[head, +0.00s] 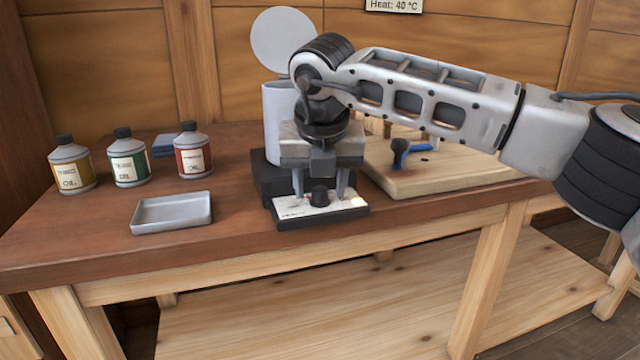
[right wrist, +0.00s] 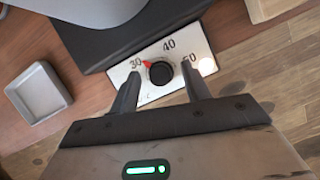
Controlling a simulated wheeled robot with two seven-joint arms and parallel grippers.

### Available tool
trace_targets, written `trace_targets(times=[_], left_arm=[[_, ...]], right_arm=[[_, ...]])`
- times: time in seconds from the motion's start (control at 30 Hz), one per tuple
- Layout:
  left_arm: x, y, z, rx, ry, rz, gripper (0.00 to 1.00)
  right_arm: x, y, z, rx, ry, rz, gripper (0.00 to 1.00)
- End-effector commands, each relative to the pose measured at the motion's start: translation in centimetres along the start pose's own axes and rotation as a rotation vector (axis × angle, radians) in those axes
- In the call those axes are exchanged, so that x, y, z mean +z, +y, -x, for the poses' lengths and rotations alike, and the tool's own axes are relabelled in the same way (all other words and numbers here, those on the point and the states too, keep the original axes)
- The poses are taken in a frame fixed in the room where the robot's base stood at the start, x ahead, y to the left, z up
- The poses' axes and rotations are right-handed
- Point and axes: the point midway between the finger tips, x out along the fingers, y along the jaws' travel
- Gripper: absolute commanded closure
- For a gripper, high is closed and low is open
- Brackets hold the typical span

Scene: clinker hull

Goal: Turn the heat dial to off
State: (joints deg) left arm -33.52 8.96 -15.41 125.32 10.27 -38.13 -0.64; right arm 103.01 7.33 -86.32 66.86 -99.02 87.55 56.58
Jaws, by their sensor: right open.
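The heat dial is a black round knob (head: 319,195) on a white panel (head: 290,211) at the front of a dark base. In the right wrist view the knob (right wrist: 160,73) has a red pointer by the 30 mark. Marks 30 and 40 are readable; a finger partly covers the right-hand mark. I cannot read an off mark. My right gripper (head: 320,197) points down with its open fingers on either side of the knob; in the right wrist view the fingers (right wrist: 161,70) show a gap to it.
A pale cylinder with a raised round lid (head: 284,40) stands behind the gripper. A grey tray (head: 172,213) and several oil bottles (head: 129,160) are to the left. A wooden board (head: 440,175) with a blue-handled tool lies right. A wall sign (head: 394,5) reads Heat: 40 °C.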

Motion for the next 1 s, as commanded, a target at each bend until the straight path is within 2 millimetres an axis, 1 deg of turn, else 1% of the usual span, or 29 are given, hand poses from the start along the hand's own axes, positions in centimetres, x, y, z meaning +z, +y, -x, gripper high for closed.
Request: trace_targets(times=[0.23, 0.27, 0.3, 0.4, 0.77, 1.0], left_arm=[[0.24, -0.01, -0.1, 0.0, -0.006, 0.0, 0.2], [0.25, -0.01, -0.11, 0.0, -0.006, 0.0, 0.2], [0.25, -0.01, -0.11, 0.0, -0.006, 0.0, 0.2], [0.24, -0.01, -0.11, 0.0, -0.006, 0.0, 0.2], [0.13, -0.02, -0.06, -0.001, -0.004, -0.001, 0.2], [-0.5, 0.0, 0.24, -0.003, 0.009, -0.004, 0.2]], right_arm=[[-0.02, 0.03, -0.07, 0.0, 0.0, 0.001, 0.53], [-0.02, 0.03, -0.07, 0.0, 0.0, 0.001, 0.61], [-0.02, 0.03, -0.06, 0.0, 0.001, 0.001, 0.72], [-0.03, 0.03, -0.06, 0.0, 0.001, 0.001, 0.98], [-0.04, -0.01, -0.04, 0.015, 0.002, 0.037, 0.97], [0.01, -0.13, -0.01, 0.07, 0.003, 0.162, 0.97]])
